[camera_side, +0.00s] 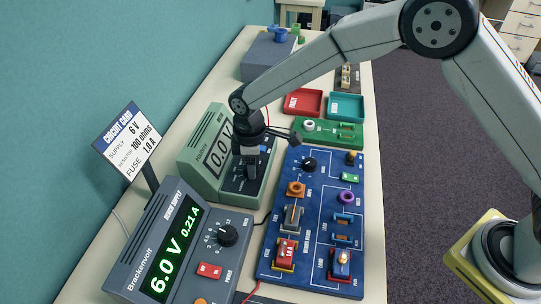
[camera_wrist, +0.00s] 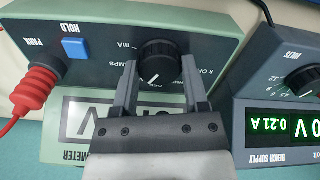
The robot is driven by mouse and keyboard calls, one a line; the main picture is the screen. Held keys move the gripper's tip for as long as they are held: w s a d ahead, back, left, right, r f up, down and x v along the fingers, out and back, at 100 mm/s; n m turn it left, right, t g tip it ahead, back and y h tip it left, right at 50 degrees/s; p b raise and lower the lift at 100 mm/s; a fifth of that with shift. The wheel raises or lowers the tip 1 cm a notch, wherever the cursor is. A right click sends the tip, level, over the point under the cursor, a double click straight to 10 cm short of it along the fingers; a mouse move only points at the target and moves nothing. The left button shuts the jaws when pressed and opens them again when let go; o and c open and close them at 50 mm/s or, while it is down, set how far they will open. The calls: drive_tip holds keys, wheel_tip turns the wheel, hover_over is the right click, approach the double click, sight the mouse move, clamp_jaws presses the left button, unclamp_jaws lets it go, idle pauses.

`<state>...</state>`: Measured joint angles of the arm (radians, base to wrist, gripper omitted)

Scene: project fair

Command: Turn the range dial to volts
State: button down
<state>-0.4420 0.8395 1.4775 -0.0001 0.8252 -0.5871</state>
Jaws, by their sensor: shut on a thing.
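The multimeter (camera_side: 196,168) is a green sloped box on the bench, its display reading about 0.0 V in the side view. Its face also shows upside down in the wrist view (camera_wrist: 100,72). The range dial (camera_wrist: 159,58) is a round black knob with a white pointer mark towards the bottom of the wrist view. Labels around it include mA and k OHMS; some lettering is hidden by my fingers. My gripper (camera_wrist: 160,72) is shut on the dial, one finger on each side. In the side view my gripper (camera_side: 248,160) hides the dial.
A red probe plug (camera_wrist: 35,88) and blue HOLD button (camera_wrist: 76,48) sit beside the dial. The bench supply (camera_side: 180,250) stands close by, showing 6.0 V and 0.21 A. A blue circuit board (camera_side: 318,225), green board (camera_side: 328,133) and red and teal trays (camera_side: 345,107) occupy the bench.

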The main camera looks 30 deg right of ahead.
drive_tip(key=shift+m, duration=0.5)
drive_tip(key=shift+c, duration=0.5)
unclamp_jaws()
drive_tip(key=shift+r, duration=0.15)
drive_tip(key=shift+r, duration=3.8)
